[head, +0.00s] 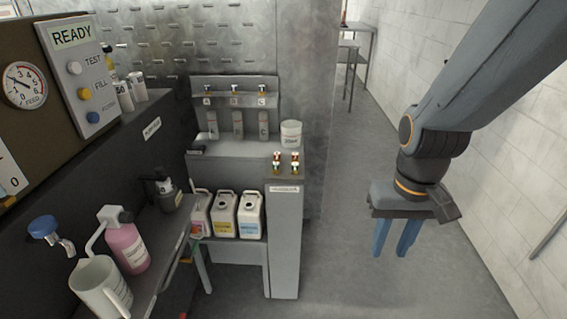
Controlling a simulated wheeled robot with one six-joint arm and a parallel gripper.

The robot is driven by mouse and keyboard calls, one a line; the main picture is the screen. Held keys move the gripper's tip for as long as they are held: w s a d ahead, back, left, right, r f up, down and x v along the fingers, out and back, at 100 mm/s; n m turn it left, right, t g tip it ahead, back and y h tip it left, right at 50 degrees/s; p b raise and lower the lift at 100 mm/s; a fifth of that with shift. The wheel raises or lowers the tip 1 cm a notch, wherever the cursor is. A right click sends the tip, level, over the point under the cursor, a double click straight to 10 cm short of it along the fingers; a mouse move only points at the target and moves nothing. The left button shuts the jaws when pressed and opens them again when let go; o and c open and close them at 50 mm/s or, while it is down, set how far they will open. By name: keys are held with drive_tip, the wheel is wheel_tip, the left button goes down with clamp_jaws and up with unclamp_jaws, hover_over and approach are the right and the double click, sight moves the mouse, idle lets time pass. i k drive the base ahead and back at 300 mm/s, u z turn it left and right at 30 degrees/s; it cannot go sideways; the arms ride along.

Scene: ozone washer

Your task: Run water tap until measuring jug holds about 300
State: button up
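The water tap (43,227) has a blue knob and a short metal spout, at the lower left in the head view. The white measuring jug (98,290) stands on the dark counter close by the spout, its open top facing up and its handle to the right. Its water level and markings cannot be read from here, and no stream of water shows. My gripper (393,250) hangs over the open floor at the right, far from the tap and jug. Its two blue fingers point down with a gap between them and nothing held.
A pink bottle (127,247) with a white pump stands right beside the jug, and a dark bottle (167,191) is behind it. A panel reading READY (80,75) and a feed gauge (24,86) are above. Several canisters (224,215) sit on a shelf. The floor is clear.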

sight(43, 226)
drive_tip(key=u, duration=2)
